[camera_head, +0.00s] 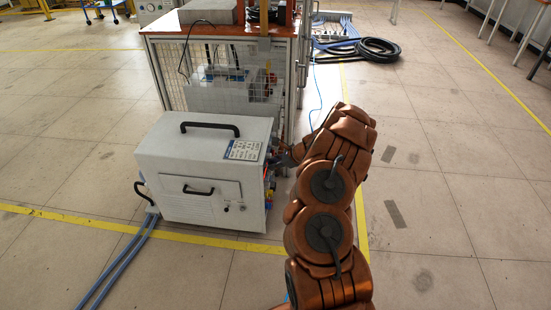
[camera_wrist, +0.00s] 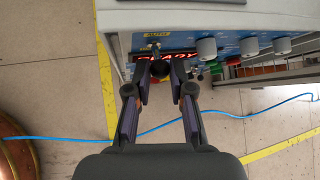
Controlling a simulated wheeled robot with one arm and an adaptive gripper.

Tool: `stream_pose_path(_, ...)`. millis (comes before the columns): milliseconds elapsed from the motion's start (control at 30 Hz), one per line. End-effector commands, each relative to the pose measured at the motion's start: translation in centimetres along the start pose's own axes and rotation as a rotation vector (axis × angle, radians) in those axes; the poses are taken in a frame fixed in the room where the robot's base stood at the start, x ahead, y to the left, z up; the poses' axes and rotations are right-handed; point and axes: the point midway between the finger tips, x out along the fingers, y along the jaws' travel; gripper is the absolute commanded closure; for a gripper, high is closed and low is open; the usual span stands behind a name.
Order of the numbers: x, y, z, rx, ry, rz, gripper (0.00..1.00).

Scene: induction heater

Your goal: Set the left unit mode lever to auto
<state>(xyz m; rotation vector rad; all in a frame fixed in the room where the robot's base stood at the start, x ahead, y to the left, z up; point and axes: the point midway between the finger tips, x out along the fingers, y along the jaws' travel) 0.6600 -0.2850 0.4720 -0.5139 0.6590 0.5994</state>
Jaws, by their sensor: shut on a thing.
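The white heater unit (camera_head: 190,150) stands on the floor left of my arm in the head view. Its control panel faces my gripper and is mostly hidden there. In the wrist view the blue panel (camera_wrist: 225,43) carries an AUTO label (camera_wrist: 157,34) and a red lit display (camera_wrist: 181,55). The mode lever's dark round knob (camera_wrist: 159,68) sits between the fingertips, below the label. My gripper (camera_wrist: 160,74) is shut on this knob. The fingers cover part of the display, and the lever's exact setting is hard to tell.
Grey dials (camera_wrist: 207,48) line the panel right of the fingers. A caged bench (camera_head: 215,75) stands behind the unit. A blue cable (camera_wrist: 70,138) crosses the floor below the gripper. Black hoses (camera_head: 370,48) lie at the back; the floor to the right is mostly open.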

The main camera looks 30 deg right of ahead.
Motion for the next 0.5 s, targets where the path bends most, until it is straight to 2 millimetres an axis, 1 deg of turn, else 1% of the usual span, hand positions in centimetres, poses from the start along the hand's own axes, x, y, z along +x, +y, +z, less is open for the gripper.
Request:
stream_pose_path(33, -0.29, -0.03, 0.51, -0.006, 0.017, 0.004, 1.0)
stream_pose_path(200, -0.2, 0.0, 0.58, -0.016, 0.061, 0.009, 1.0)
stream_pose_path(500, -0.06, 0.02, 0.52, -0.023, 0.09, 0.011, 1.0)
